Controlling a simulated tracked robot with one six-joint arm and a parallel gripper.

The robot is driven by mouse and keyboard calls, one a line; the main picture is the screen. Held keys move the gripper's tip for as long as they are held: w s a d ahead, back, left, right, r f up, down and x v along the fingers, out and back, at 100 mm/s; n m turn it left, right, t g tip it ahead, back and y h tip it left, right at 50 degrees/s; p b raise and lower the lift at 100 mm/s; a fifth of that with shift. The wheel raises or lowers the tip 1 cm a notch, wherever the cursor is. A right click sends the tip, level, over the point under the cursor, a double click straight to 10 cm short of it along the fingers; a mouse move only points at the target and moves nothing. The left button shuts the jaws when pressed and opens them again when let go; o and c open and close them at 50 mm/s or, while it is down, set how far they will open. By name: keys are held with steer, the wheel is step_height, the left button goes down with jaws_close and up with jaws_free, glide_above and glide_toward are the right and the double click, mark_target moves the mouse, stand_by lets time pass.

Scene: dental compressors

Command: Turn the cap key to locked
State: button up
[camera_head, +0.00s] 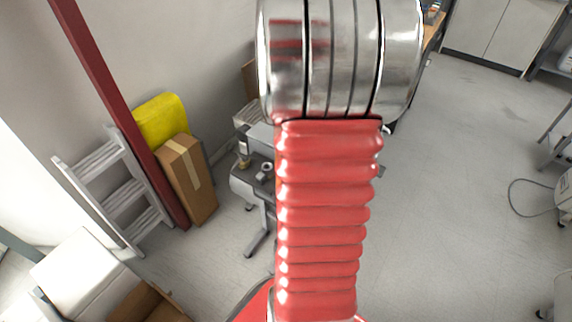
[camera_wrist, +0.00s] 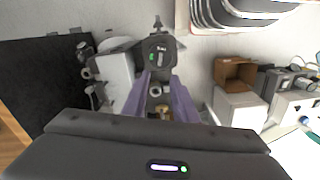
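A dark, rounded block (camera_wrist: 158,50) with a green mark, a pale upright bar and small white lettering shows in the wrist view. It looks like the cap with its key, but the picture is too small to tell how the key is turned. My gripper (camera_wrist: 160,82) has two purple fingers, spread apart. The block shows just beyond and between the fingertips; I cannot tell whether they touch it. Brass and white fittings (camera_wrist: 162,109) show in the gap between the fingers. In the head view my red arm hides my gripper and the block.
A grey compressor stand (camera_head: 262,190) is partly hidden behind my arm. A ladder (camera_head: 112,190), a cardboard box (camera_head: 187,180) and a yellow item (camera_head: 161,119) stand by the wall at left. White boxes (camera_head: 82,275) are at lower left. The floor (camera_head: 450,180) at right is mostly clear.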

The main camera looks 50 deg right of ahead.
stand_by(0.3)
step_height(320, 180, down, 14)
steer(key=shift+r, duration=0.1)
stand_by(0.7)
steer(key=shift+c, duration=0.5)
jaws_close()
steer(key=shift+d, duration=0.1)
